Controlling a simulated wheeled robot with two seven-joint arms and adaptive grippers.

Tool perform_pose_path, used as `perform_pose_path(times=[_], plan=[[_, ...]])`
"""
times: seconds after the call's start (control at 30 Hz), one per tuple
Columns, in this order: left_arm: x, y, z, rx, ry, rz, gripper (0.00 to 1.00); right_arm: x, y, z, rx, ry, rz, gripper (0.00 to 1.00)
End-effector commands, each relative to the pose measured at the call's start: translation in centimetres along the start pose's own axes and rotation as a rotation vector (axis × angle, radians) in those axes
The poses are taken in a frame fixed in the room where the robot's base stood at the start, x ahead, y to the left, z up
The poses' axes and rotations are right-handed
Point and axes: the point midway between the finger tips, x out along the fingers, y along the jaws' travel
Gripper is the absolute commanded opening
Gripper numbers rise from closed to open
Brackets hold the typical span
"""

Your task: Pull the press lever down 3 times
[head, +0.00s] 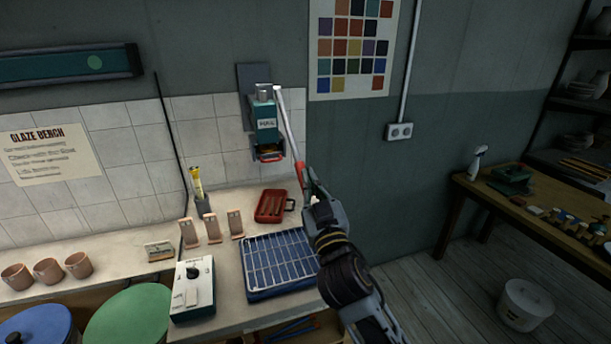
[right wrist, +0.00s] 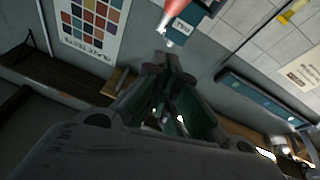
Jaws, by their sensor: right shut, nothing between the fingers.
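The press (head: 264,118) is a green wall-mounted unit with a label on its front, fixed to a dark back plate above the bench. Its lever (head: 287,125) is a pale rod that slopes down to the right and ends in a red grip (head: 300,172). My right gripper (head: 310,180) is shut and empty, right beside the red grip; I cannot tell if they touch. In the right wrist view the shut fingers (right wrist: 165,62) point toward the press (right wrist: 186,22), with the blurred red grip (right wrist: 220,5) just beyond. My left gripper is not in view.
On the bench are a blue rack tray (head: 247,262), a red tray (head: 270,206), a white control box (head: 193,290), tan stands and several cups (head: 47,271). A wooden table (head: 540,220) and a white bucket (head: 525,304) are at the right.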

Motion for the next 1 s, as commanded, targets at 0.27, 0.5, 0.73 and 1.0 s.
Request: perform_pose_path(times=[0.27, 0.5, 0.73, 1.0], plan=[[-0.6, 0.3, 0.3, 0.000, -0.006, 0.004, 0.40, 2.4, 0.0, -0.1, -0.001, 0.001, 0.000, 0.00], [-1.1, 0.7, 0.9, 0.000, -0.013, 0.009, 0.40, 4.5, 0.0, -0.2, -0.001, 0.001, 0.000, 0.00], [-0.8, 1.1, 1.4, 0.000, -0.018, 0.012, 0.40, 5.0, 0.0, 2.7, -0.001, -0.002, 0.001, 0.00], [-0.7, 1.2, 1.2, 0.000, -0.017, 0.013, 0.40, 5.3, 0.0, 3.9, -0.001, 0.000, 0.001, 0.00]])
